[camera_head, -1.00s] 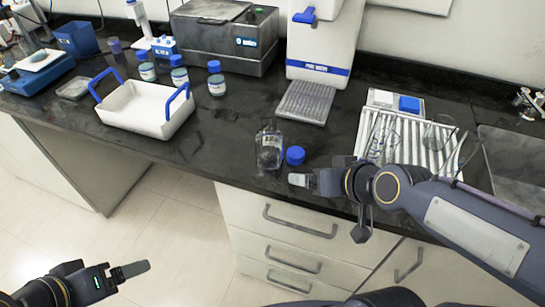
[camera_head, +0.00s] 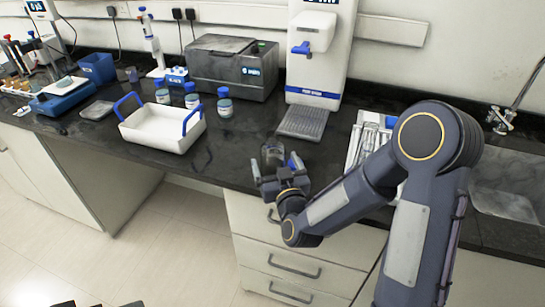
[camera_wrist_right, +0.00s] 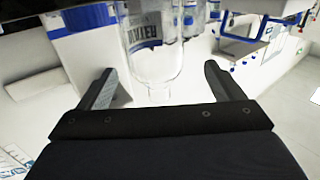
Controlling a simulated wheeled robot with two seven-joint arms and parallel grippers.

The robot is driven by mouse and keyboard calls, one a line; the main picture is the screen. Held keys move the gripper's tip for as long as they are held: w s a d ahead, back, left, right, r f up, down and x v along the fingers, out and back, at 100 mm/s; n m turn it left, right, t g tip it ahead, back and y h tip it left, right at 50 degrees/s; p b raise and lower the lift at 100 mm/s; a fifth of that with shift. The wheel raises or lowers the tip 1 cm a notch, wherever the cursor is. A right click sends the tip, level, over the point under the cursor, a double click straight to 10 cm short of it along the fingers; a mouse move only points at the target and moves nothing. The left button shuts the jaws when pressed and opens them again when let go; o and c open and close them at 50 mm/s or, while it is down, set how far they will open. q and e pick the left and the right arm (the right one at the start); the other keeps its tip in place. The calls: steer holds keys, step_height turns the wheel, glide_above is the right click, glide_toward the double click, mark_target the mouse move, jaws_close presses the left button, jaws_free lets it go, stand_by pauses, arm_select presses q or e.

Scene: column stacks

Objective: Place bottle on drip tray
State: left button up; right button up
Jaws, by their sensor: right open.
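The clear glass bottle (camera_head: 272,153) stands upright near the counter's front edge, its lower part hidden behind my right gripper. The drip tray (camera_head: 303,122), grey and ribbed, lies behind it under the white water dispenser, with nothing on it. My right gripper (camera_head: 274,170) is open in front of the bottle, fingers pointing at it. In the right wrist view the bottle (camera_wrist_right: 153,55) shows beyond and between the two spread fingers (camera_wrist_right: 163,84); I cannot tell whether they touch it. Only a sliver of my left gripper (camera_head: 131,304) shows at the bottom edge.
A white carrier with blue handles (camera_head: 160,130) and several blue-capped bottles (camera_head: 224,103) stand to the left. A rack of glassware (camera_head: 356,145) is at right behind my arm. The dispenser (camera_head: 318,60) rises behind the tray.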

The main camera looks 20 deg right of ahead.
mark_target(276, 160)
steer(key=w, duration=0.1)
steer(key=w+p, duration=0.1)
steer(key=w, duration=0.2)
steer(key=shift+w+d+f+p, duration=0.15)
steer(key=shift+w+d+p, duration=0.15)
steer(key=shift+w+p, duration=0.05)
steer(key=shift+w, duration=0.25)
steer(key=shift+c, duration=0.3)
steer(key=c, duration=1.2)
steer(key=shift+c, duration=0.2)
